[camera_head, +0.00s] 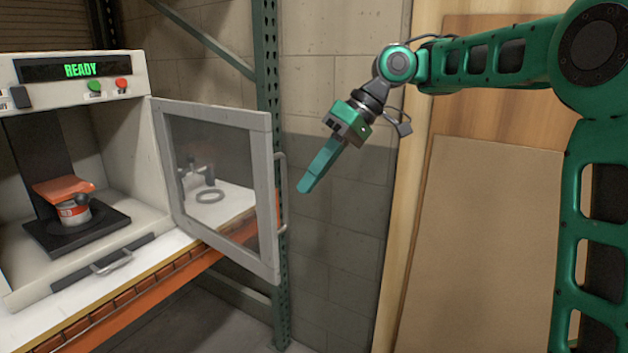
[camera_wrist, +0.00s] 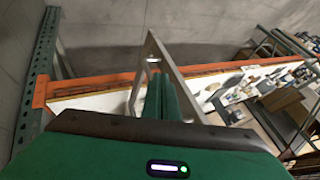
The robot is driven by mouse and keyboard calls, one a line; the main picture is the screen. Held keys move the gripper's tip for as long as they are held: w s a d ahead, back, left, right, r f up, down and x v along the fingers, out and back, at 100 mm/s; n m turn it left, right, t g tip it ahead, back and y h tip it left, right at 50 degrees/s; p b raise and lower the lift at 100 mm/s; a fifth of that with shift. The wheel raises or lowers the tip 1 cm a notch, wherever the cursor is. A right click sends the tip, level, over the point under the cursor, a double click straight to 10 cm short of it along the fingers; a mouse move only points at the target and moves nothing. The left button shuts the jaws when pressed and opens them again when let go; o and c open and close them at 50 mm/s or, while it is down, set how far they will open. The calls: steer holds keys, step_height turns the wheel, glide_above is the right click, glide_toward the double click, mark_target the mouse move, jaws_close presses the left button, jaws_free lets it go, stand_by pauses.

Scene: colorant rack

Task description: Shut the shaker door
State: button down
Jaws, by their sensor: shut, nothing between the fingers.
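The shaker (camera_head: 120,180) stands at the left in the head view, its display lit with READY. Its door (camera_head: 220,185) is a grey frame with a clear pane, swung wide open to the right, with a bar handle (camera_head: 281,190) on its free edge. My gripper (camera_head: 306,187) is shut and empty, just right of the handle and pointing down-left, apart from it as far as I can tell. In the wrist view the shut fingers (camera_wrist: 161,97) point toward the door frame (camera_wrist: 152,52). The fingers hide part of the door there.
An orange shelf beam (camera_head: 185,272) runs below. A green rack post (camera_head: 268,60) stands behind the door. Wooden boards (camera_head: 490,230) lean at the right.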

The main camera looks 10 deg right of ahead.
mark_target(287, 213)
steer(key=shift+x, duration=4.25)
